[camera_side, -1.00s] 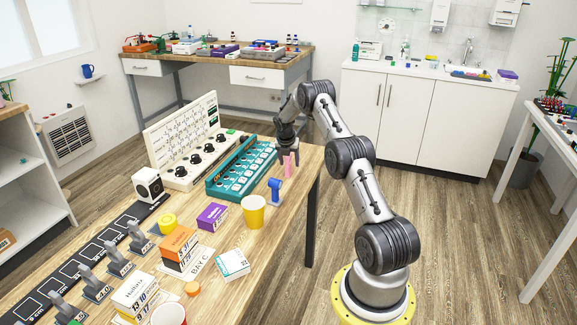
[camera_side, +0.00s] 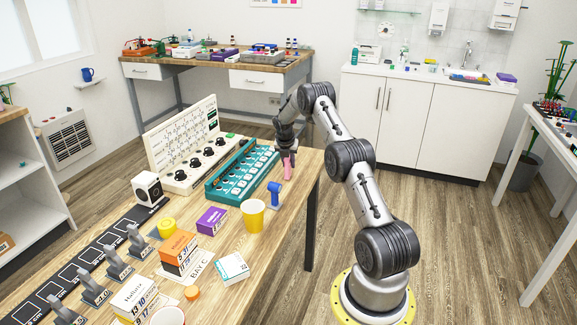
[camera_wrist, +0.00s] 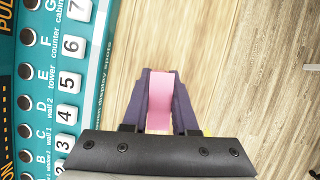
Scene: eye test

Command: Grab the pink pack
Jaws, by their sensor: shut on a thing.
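The pink pack (camera_side: 287,168) is upright on or just above the far right end of the wooden table; I cannot tell whether it touches the wood. My gripper (camera_side: 287,156) points down over it and is shut on it. In the wrist view the pink pack (camera_wrist: 160,100) sits between the two dark purple fingers of my gripper (camera_wrist: 160,98), with one finger on each side. Its lower part is hidden in the wrist view by the gripper body.
A teal panel with numbered switches (camera_side: 214,191) stands left of the gripper, close by. A blue object (camera_side: 274,190) and a yellow cup (camera_side: 253,222) stand nearer the camera. The table's right edge is close to the pack. Several boxes lie farther forward.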

